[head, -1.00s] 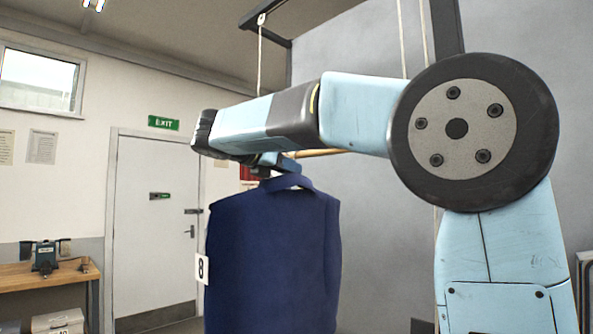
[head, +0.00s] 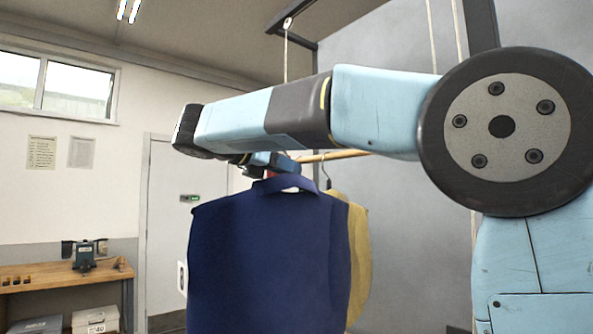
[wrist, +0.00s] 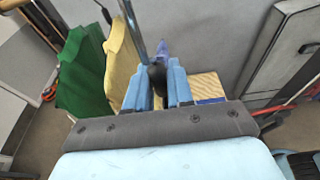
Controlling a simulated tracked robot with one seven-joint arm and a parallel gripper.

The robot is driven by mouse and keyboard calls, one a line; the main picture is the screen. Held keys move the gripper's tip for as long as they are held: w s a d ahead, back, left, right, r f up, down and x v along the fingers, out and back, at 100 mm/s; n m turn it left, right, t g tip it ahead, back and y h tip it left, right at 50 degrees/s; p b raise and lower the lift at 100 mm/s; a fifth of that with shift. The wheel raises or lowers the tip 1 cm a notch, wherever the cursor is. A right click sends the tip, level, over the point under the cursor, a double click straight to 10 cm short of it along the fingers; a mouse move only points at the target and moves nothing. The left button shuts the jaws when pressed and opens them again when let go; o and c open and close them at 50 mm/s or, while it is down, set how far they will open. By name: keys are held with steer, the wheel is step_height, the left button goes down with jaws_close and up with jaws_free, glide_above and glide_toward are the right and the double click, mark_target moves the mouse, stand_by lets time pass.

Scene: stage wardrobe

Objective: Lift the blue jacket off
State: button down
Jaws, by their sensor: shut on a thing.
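The blue jacket (head: 268,255) hangs upright below my gripper (head: 268,168) in the head view, its collar just under the fingers. My gripper is shut at the jacket's hanger, above the collar; the hook is hidden in the head view. In the wrist view my gripper (wrist: 160,88) has its two blue fingers either side of a dark rounded piece (wrist: 157,78), apparently part of the hanger. Only a small blue-violet strip, probably the jacket (wrist: 163,50), shows beyond it. A number tag (head: 182,278) is seen nearly edge-on at the jacket's left side.
A yellow garment (head: 360,262) hangs from the wooden rail (head: 345,154) behind the jacket. In the wrist view, the yellow garment (wrist: 122,62) and a green garment (wrist: 82,75) hang to the left. A workbench (head: 60,275) stands at the left wall, near a door (head: 165,255).

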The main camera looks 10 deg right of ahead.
steer(key=shift+s+a+f, duration=0.1)
steer(key=shift+s+a, duration=1.15)
steer(key=shift+a, duration=0.65)
steer(key=shift+s+a+r, duration=0.1)
steer(key=shift+s+a, duration=1.1)
steer(key=shift+a, duration=0.75)
steer(key=shift+s+a+f, duration=0.1)
steer(key=shift+s+a, duration=1.15)
steer(key=shift+a, duration=0.65)
steer(key=shift+s+a, duration=0.1)
steer(key=shift+s+a, duration=0.15)
steer(key=shift+a, duration=0.05)
steer(key=shift+s+a, duration=0.35)
steer(key=shift+a, duration=0.05)
steer(key=shift+s+a, duration=0.15)
steer(key=shift+a, duration=0.25)
steer(key=s+a, duration=0.6)
steer(key=a, duration=0.2)
steer(key=shift+a, duration=0.35)
